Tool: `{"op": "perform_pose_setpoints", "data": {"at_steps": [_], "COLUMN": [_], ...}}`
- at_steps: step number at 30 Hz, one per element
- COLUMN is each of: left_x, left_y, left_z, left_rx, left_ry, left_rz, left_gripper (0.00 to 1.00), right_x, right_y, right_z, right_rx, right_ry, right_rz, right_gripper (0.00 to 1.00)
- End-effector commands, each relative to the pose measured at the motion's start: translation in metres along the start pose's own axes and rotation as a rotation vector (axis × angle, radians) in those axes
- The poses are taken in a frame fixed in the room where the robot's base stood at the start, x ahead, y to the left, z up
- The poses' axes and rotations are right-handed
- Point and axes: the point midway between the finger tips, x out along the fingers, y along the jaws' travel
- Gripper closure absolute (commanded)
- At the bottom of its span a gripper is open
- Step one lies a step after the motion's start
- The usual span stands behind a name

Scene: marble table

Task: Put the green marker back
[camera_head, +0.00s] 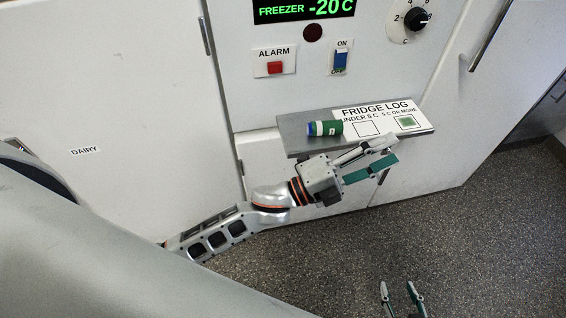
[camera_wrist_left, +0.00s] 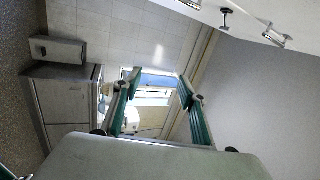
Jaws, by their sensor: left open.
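The green marker (camera_head: 327,128), a short green cylinder with a blue end, lies on the grey metal shelf (camera_head: 296,134) at the left edge of the white fridge log card (camera_head: 378,122). The card has two boxes; the right one is filled green. My left gripper (camera_head: 388,152) is in front of and below the shelf's front edge, apart from the marker, with its fingers spread and nothing between them. Its open fingers also show in the left wrist view (camera_wrist_left: 158,84), where no marker is seen. My right gripper (camera_head: 398,290) shows only its fingertips at the bottom edge, apart and empty.
Behind the shelf is a white freezer front with a red alarm button (camera_head: 275,67), a blue on/off switch (camera_head: 341,62) and a black dial (camera_head: 415,19). A door labelled DAIRY (camera_head: 86,151) is at left. The speckled floor (camera_head: 480,240) is clear.

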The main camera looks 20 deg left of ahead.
Motion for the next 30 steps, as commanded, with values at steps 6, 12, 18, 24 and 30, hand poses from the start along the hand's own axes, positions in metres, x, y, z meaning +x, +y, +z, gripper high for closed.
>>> {"op": "perform_pose_setpoints", "data": {"at_steps": [6, 12, 18, 24, 30], "left_x": [-0.118, -0.259, -0.352, -0.373, -0.373], "left_y": [0.088, 0.164, 0.199, 0.205, 0.205], "left_z": [0.064, 0.070, 0.049, 0.042, 0.042], "left_rx": [-0.569, -1.002, -1.238, -1.291, -1.289], "left_ry": [-0.482, -0.903, -1.168, -1.232, -1.229], "left_rz": [0.132, 0.197, 0.209, 0.208, 0.209], "left_gripper": [0.58, 0.58, 0.58, 0.58, 0.58], "right_x": [0.000, 0.000, -0.001, 0.000, 0.000], "right_y": [0.000, 0.001, 0.000, 0.000, 0.000], "right_z": [-0.002, -0.002, -0.002, -0.002, -0.001], "right_rx": [0.000, 0.000, 0.000, 0.000, 0.000], "right_ry": [0.003, 0.004, 0.004, 0.003, 0.002], "right_rz": [0.001, 0.001, 0.001, 0.001, 0.000], "right_gripper": [0.60, 0.60, 0.60, 0.60, 0.60]}}
